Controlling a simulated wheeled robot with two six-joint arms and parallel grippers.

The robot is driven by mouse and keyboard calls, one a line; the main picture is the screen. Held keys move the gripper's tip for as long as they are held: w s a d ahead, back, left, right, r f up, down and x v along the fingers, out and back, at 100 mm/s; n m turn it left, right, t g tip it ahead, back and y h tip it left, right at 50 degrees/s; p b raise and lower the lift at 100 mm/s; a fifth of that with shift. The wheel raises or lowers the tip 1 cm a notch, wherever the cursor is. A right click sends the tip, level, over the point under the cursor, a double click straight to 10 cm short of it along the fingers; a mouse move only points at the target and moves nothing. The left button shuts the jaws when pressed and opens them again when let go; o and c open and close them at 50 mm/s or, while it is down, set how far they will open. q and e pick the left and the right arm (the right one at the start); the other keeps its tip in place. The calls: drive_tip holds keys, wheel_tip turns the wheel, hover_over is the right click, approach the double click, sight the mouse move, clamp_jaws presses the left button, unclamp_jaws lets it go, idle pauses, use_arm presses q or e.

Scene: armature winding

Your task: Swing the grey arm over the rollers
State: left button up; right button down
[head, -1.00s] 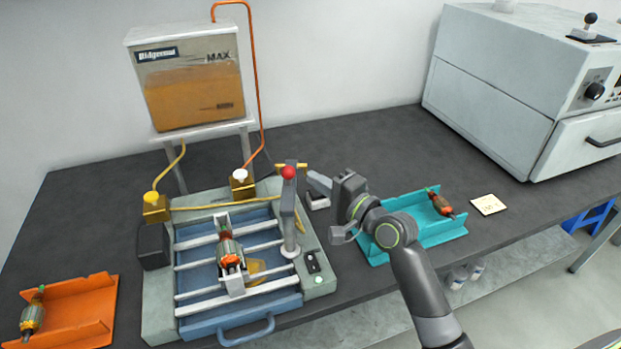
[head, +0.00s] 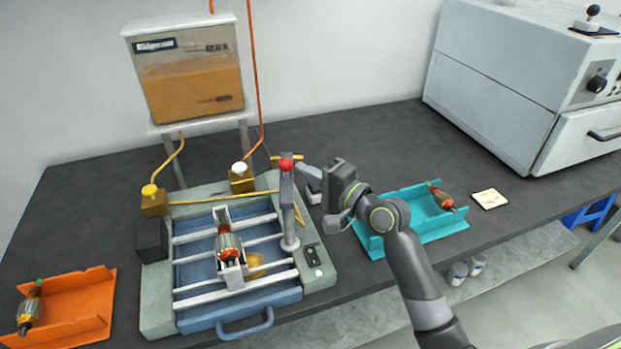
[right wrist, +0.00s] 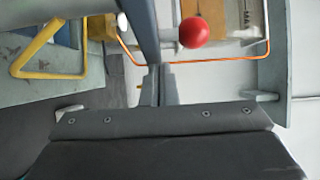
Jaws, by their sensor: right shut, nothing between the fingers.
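The grey arm (head: 288,212) with a red ball knob (head: 286,164) stands at the right side of the winding machine, beside the white rollers (head: 250,285). An armature (head: 228,243) sits in a white cradle among the rollers. My right gripper (head: 304,174) is shut and empty, just right of the grey arm near its red knob. In the right wrist view the shut fingertips (right wrist: 160,85) are close to the red knob (right wrist: 193,32) and to a grey bar, probably the grey arm (right wrist: 142,30). I cannot tell whether they touch. My left gripper is out of view.
A resin tank (head: 192,90) stands behind the machine, with an orange hose. An orange tray (head: 85,300) with an armature lies left. A teal tray (head: 410,238) with another armature lies right, under my right arm. A white oven (head: 500,90) stands at back right.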

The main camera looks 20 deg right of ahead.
sight(281, 172)
drive_tip(key=a+n+g+y+b, duration=0.1)
drive_tip(key=n+g+y+b, duration=0.1)
drive_tip(key=b, duration=0.1)
drive_tip(key=w+a+n+g+y+b, duration=0.1)
drive_tip(key=n+g+y+b, duration=0.1)
drive_tip(key=g+b, duration=0.1)
drive_tip(key=w+a+n+g+y+b, duration=0.1)
drive_tip(key=a+n+g+y+b, duration=0.1)
drive_tip(key=n+g+y+b, duration=0.1)
drive_tip(key=shift+w+a+f+b, duration=0.1)
drive_tip(key=shift+w+f+b, duration=0.2)
drive_tip(key=shift+b, duration=0.1)
drive_tip(key=shift+a+r+n+g+y+b, duration=0.1)
drive_tip(key=shift+a+n+g+y+b, duration=0.3)
drive_tip(key=shift+g, duration=0.4)
drive_tip(key=s+a+n+g, duration=0.4)
drive_tip(key=a+g, duration=0.3)
drive_tip(key=shift+a+r+n+y, duration=0.2)
drive_tip(key=shift+a+n+y, duration=0.1)
drive_tip(key=shift+a+n, duration=0.1)
drive_tip(key=shift+s, duration=0.1)
